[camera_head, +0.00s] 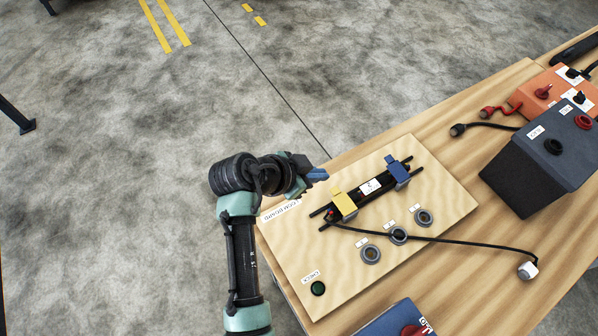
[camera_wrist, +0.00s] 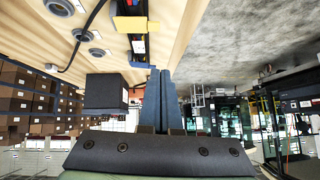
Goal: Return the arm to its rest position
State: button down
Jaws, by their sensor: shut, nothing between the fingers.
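My gripper (camera_head: 318,174) is at the back left edge of the light wooden board in the head view, shut and empty. Its blue fingers (camera_wrist: 158,100) lie together in the wrist view. My arm rises from the bottom of the head view and bends right at the top. The gripper is apart from the black bar module (camera_head: 371,186), which lies on the board (camera_head: 292,243) between a yellow clamp (camera_head: 344,202) and a blue clamp (camera_head: 398,172). The yellow clamp also shows at the top of the wrist view (camera_wrist: 134,25).
Several grey ring sockets (camera_head: 398,236) and a green button (camera_head: 318,288) are on the board. A black cable runs to a white plug (camera_head: 528,269) at the right. A dark box (camera_head: 530,170) and an orange box (camera_head: 545,92) stand on the bench. Open concrete floor (camera_head: 110,180) lies left.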

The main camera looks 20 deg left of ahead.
jog(key=v, duration=0.5)
jog(key=w+d+r+n+t+y, duration=0.1)
jog(key=w+d+r+t+y, duration=0.15)
jog(key=r, duration=0.75)
jog(key=w+d+r+n+t+y, duration=0.1)
jog(key=w+r+t, duration=0.3)
jog(key=r, duration=0.6)
jog(key=w+d+r+n+t+y, duration=0.1)
jog(key=w+d+r+n+t, duration=0.15)
jog(key=r, duration=0.75)
jog(key=s+d+r+n+t, duration=0.1)
jog(key=s+d+r+t, duration=0.1)
jog(key=r, duration=0.6)
jog(key=s+d+r+t, duration=0.3)
jog(key=s+r+t, duration=0.1)
jog(key=s+r, duration=0.3)
jog(key=s+d+r+n+t, duration=0.1)
jog(key=s+d+r+t, duration=0.2)
jog(key=r, duration=0.7)
jog(key=shift+s+d+r+n+t+b, duration=0.25)
jog(key=shift+s+r+n+t+b, duration=0.25)
jog(key=shift+s, duration=0.45)
